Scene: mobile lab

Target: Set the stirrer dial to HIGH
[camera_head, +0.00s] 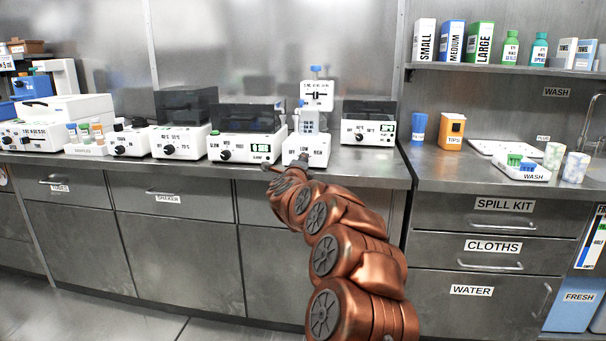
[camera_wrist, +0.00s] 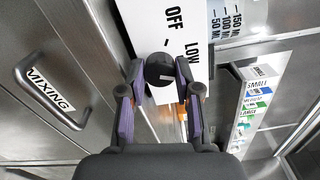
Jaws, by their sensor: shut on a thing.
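The stirrer (camera_head: 316,143) is a white unit on the counter with OFF, LOW and HIGH printed on its front. A clear beaker (camera_head: 309,121) stands on it. In the wrist view, the round black stirrer dial (camera_wrist: 159,64) sits between the purple pads of my gripper (camera_wrist: 160,73), which is shut on it. OFF and LOW show beside the dial; HIGH is hidden there. A short light mark on the dial seems to point towards LOW, but this is hard to read. My gripper (camera_head: 278,168) is at the stirrer's front in the head view.
A similar dial unit with a dark lid (camera_head: 246,132) stands close left of the stirrer, another (camera_head: 368,124) to its right. In the wrist view, a drawer handle (camera_wrist: 52,92) near a MIXING label is at left. The counter edge (camera_head: 190,166) runs below.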

